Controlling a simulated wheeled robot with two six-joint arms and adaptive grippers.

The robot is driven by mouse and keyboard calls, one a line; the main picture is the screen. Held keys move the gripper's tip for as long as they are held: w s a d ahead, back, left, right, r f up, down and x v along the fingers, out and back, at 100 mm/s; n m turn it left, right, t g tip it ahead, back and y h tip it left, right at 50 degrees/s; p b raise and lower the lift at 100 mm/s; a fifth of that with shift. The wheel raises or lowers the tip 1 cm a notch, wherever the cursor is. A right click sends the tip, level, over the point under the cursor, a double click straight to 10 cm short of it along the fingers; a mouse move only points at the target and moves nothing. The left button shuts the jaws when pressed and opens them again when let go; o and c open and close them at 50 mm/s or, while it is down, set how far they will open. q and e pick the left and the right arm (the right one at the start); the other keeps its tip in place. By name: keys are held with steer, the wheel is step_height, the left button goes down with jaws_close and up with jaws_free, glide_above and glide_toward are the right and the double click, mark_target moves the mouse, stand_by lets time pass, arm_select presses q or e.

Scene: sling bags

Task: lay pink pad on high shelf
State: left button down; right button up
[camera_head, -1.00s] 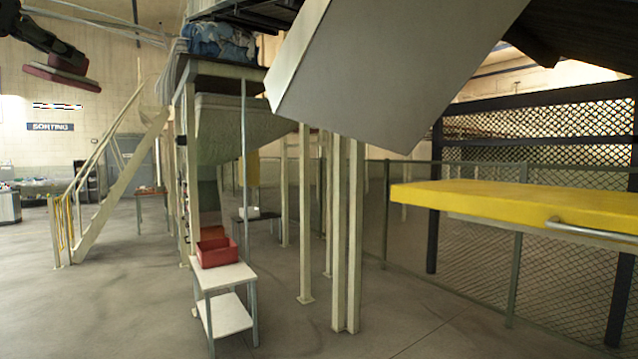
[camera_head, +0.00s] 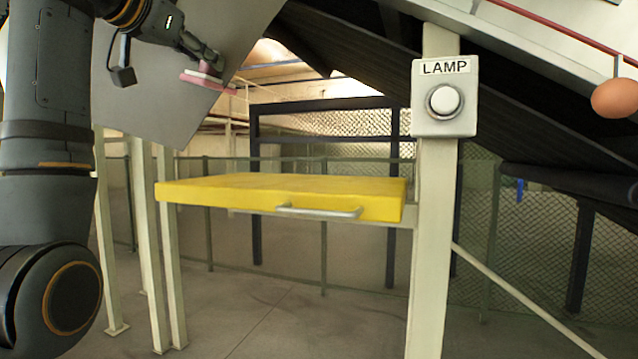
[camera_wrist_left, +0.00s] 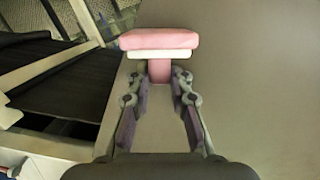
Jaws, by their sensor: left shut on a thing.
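My left gripper (camera_head: 208,68) is shut on the pink pad (camera_head: 212,84), in the upper left of the head view. The pad is a flat pink slab with a pale layer, held in front of a grey slanted panel. In the left wrist view the pad (camera_wrist_left: 160,39) lies across the fingertips, and a pink stem below it sits between the fingers (camera_wrist_left: 160,80). A yellow shelf-like slab (camera_head: 280,188) with a metal handle stands beyond, lower and to the right of the pad. I cannot tell whether it is the high shelf. My right gripper is out of view.
A cream post (camera_head: 432,220) with a LAMP button box (camera_head: 444,98) stands right of the yellow slab. A dark sloping structure (camera_head: 530,95) hangs above. The grey panel (camera_head: 150,90) slants behind my left arm. Mesh fencing closes off the back. The space above the yellow slab is clear.

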arm_select(q)
steer(key=s+d+f+n+b, duration=0.2)
steer(key=s+d+f+n, duration=0.1)
steer(key=s+d, duration=1.15)
steer(key=p, duration=0.4)
glide_above(223, 182)
steer(key=shift+h, duration=0.3)
steer(key=f, duration=0.9)
steer(key=shift+s+d, duration=0.2)
steer(key=shift+s, duration=0.05)
steer(key=shift+w+a+f+p, duration=0.15)
steer(key=shift+f+p, duration=0.15)
steer(key=shift+f, duration=0.2)
step_height(223, 182, down, 3)
steer(key=shift+r, duration=0.2)
steer(key=shift+w+a+f, duration=0.15)
steer(key=shift+f, duration=0.2)
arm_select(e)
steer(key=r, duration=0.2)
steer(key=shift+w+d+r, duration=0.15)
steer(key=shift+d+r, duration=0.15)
